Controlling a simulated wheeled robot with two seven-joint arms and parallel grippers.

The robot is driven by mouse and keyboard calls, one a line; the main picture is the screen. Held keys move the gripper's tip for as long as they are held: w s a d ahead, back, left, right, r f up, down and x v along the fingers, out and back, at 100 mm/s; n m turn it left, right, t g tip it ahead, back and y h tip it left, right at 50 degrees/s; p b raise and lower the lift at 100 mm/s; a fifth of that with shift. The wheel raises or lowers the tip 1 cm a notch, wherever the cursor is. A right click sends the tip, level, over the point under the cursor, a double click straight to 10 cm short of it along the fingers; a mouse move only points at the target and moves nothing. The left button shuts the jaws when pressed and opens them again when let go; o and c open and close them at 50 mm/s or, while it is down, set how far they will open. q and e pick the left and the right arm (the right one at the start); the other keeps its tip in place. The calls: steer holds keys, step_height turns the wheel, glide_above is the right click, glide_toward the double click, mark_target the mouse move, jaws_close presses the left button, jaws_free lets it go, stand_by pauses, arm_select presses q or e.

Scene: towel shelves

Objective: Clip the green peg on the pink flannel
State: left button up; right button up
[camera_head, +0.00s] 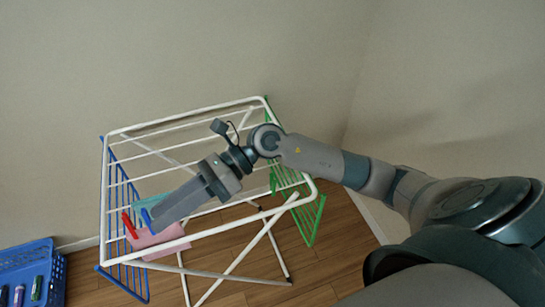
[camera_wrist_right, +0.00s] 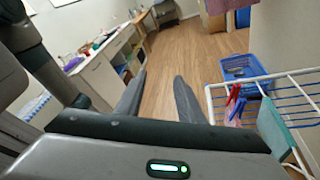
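The pink flannel (camera_head: 158,241) hangs over the near left end of the white drying rack, with a red peg (camera_head: 129,226) and a blue peg (camera_head: 147,217) at its top. The pegs also show right of my fingers in the right wrist view (camera_wrist_right: 233,97). A small green object (camera_head: 37,288), apparently the green peg, is in the blue basket at lower left. My right gripper (camera_head: 163,217) appears above the flannel in the head view. In the wrist view its two fingers are apart, with only floor visible between them. My left gripper is not in view.
The white drying rack (camera_head: 187,107) has blue and green side wings. A teal cloth (camera_wrist_right: 274,127) hangs on it. The blue basket (camera_head: 49,259) stands left of the rack and holds other small items. A white counter (camera_wrist_right: 95,72) shows farther off, with open wooden floor (camera_wrist_right: 190,50) beside it.

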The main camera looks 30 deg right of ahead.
steer(key=w+d+f+n+h, duration=0.1)
steer(key=d+f+n+h, duration=0.1)
steer(key=d+f+h, duration=0.35)
steer(key=n+h, duration=0.1)
steer(key=h, duration=0.9)
glide_above(273, 179)
step_height(273, 179, down, 4)
steer(key=shift+s+a+r, duration=0.1)
steer(key=shift+r, duration=0.1)
steer(key=shift+f, duration=0.2)
steer(key=shift+s+a+f+b, duration=0.1)
steer(key=shift+f+b, duration=0.95)
steer(key=shift+f, duration=1.3)
step_height(273, 179, down, 4)
steer(key=b, duration=0.4)
